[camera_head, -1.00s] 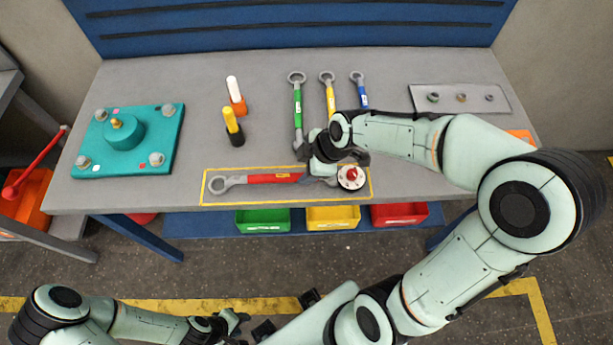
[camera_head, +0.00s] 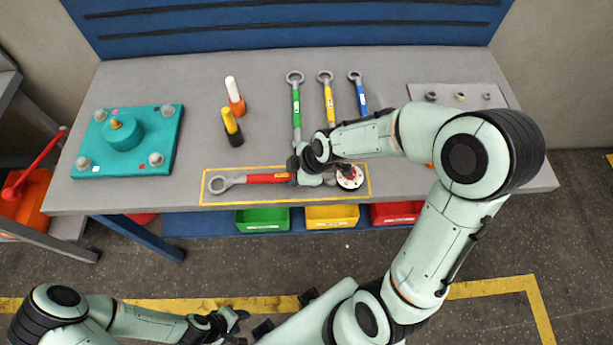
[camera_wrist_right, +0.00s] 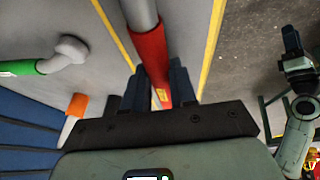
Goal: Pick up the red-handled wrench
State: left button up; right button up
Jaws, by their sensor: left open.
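The red-handled wrench (camera_head: 265,178) lies across the yellow-outlined area at the bench's front edge, its grey ring end to the left. My right gripper (camera_head: 303,172) is down over the right part of its handle. In the right wrist view the red handle (camera_wrist_right: 149,55) runs between the two fingers (camera_wrist_right: 158,88), which sit close on both sides with no clear gap. The wrench's right end is partly hidden by my gripper. My left gripper (camera_head: 238,322) is open and empty, low in front of the bench.
Green (camera_head: 296,105), yellow (camera_head: 328,100) and blue (camera_head: 360,95) wrenches lie behind. A teal plate (camera_head: 150,130) with bolts is at left. Coloured bins (camera_head: 262,220) are below.

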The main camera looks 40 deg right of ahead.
jog(key=shift+r, duration=0.1)
grip_shut()
jog(key=shift+w+r, duration=0.1)
jog(key=shift+r, duration=0.35)
pick_arm(q)
jog(key=shift+w+r+p, duration=0.9)
jog(key=shift+w+r, duration=0.1)
jog(key=shift+r, duration=0.2)
pick_arm(e)
notch_tip(320, 180, up, 19)
jog(key=shift+o, duration=1.1)
grip_release()
grip_shut()
